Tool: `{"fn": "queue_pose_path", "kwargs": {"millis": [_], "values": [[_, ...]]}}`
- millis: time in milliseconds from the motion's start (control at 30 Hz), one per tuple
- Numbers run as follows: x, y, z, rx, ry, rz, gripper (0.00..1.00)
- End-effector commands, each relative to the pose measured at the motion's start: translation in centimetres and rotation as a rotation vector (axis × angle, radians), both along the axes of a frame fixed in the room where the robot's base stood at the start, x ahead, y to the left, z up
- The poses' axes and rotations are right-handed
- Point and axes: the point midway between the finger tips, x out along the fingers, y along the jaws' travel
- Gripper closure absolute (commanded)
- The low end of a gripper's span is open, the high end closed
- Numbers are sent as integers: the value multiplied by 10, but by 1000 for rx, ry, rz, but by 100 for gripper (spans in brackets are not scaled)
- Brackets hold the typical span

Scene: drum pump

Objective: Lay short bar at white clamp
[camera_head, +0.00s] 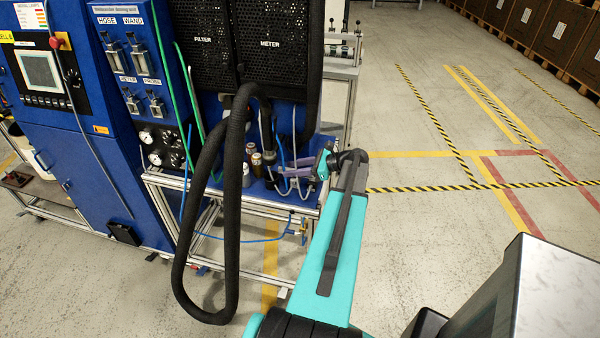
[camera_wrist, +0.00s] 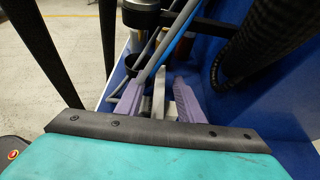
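My gripper (camera_head: 282,179) reaches over the right part of the blue bench top in the head view. In the wrist view my gripper (camera_wrist: 155,88) shows two purple fingers set apart, with a gap between them. A narrow silvery upright piece (camera_wrist: 159,92) shows in that gap, apart from the left finger. I cannot tell whether it is the short bar. A pale piece lies close to the right finger; contact is unclear. I cannot make out the white clamp for certain in either view.
Several small cans (camera_head: 257,164) stand on the blue bench top left of my gripper. A thick black hose (camera_head: 232,190) loops down in front of the bench. Thin blue and grey tubes run close to the fingers. Open floor (camera_head: 400,230) lies to the right.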

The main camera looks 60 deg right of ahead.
Motion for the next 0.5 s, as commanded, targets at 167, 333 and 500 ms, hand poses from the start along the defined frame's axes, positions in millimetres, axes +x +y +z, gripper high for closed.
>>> {"fn": "queue_pose_path", "kwargs": {"millis": [167,333,500], "values": [[0,0,0,0,0,0,66],[0,0,0,0,0,0,66],[0,0,0,0,0,0,84]]}}
